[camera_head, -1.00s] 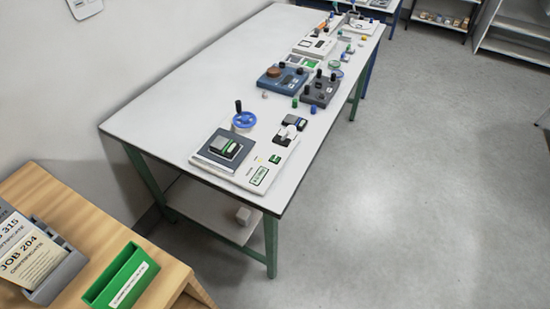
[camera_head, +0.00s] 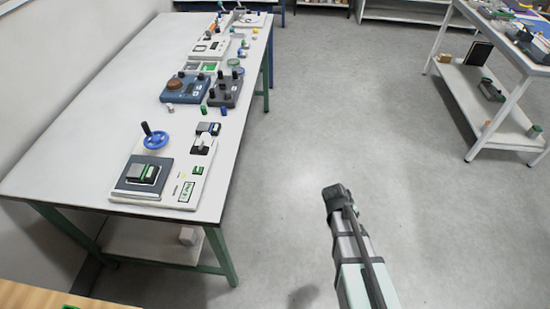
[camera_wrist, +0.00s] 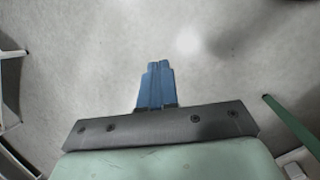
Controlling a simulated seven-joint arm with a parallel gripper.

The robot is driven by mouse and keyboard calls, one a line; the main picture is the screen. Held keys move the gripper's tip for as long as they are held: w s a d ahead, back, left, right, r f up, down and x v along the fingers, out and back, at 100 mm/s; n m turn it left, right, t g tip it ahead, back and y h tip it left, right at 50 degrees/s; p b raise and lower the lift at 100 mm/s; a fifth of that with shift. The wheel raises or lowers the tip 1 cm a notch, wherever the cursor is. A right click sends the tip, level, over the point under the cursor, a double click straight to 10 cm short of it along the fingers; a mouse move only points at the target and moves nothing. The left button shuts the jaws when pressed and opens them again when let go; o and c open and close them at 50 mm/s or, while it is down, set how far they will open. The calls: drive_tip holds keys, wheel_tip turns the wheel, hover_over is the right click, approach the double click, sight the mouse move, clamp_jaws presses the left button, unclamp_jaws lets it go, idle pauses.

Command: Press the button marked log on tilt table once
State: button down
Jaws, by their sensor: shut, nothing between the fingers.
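A white panel (camera_head: 182,202) lies near the front end of the long white table (camera_head: 92,152). It carries a dark square plate (camera_head: 127,183) with a dark block (camera_head: 144,174) on it, a blue handwheel (camera_head: 156,140), a small green button-like part (camera_head: 198,170) and a green-edged label (camera_head: 187,191). The lettering is too small to read, so I cannot tell which part is marked log. In the wrist view my gripper (camera_wrist: 158,66) has its blue fingers together with nothing between them, above bare floor. In the head view my arm is over the floor right of the table; the fingers are hidden there.
A blue device (camera_head: 184,87) and a dark grey device (camera_head: 226,92) with knobs stand farther along the table. A white shelved table (camera_head: 484,88) stands at the right. A wooden top (camera_head: 40,296) shows at lower left. The floor between the tables is clear.

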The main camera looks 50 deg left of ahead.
drive_tip(key=s+a+r+n+t+y, duration=0.1)
drive_tip(key=s+a+r+n, duration=0.1)
drive_tip(key=a+r, duration=0.35)
drive_tip(key=s+a+r+n+t, duration=0.1)
drive_tip(key=s+a+r+n, duration=0.15)
drive_tip(key=a, duration=0.55)
wheel_tip(320, 180, up, 28)
drive_tip(key=f+n+t+y, duration=0.1)
drive_tip(key=n+t+y, duration=0.4)
drive_tip(key=n, duration=0.4)
hover_over(196, 172)
drive_tip(key=shift+r+m+g+y, duration=0.25)
drive_tip(key=shift+g+y, duration=0.25)
drive_tip(key=shift+g, duration=0.1)
drive_tip(key=shift+f, duration=0.2)
drive_tip(key=shift+f, duration=4.25)
drive_tip(key=shift+f, duration=0.8)
drive_tip(key=shift+r, duration=0.8)
